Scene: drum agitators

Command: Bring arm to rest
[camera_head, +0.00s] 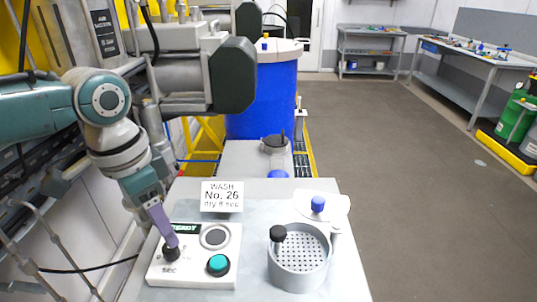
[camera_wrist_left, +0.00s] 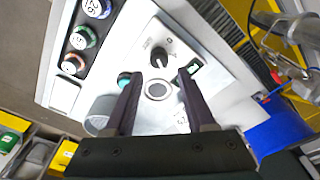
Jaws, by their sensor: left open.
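A white control box (camera_head: 195,265) stands on the grey bench top, with a black knob (camera_head: 171,254), a teal button (camera_head: 218,264), a round grey dial (camera_head: 214,238) and a green display (camera_head: 185,229). My left gripper (camera_head: 168,238) is over the box's left side, its purple fingers pointing down close to the knob. In the left wrist view the gripper (camera_wrist_left: 158,78) is open, its fingers apart with the dial between them and the knob (camera_wrist_left: 159,57) just beyond the tips. I cannot tell whether a finger touches the knob. My right gripper is not in view.
A grey perforated pot (camera_head: 299,268) with a black knobbed part stands right of the box. Behind it lies a white lid with a blue knob (camera_head: 318,204). A sign (camera_head: 222,196) stands behind the box. A blue drum (camera_head: 262,95) is farther back.

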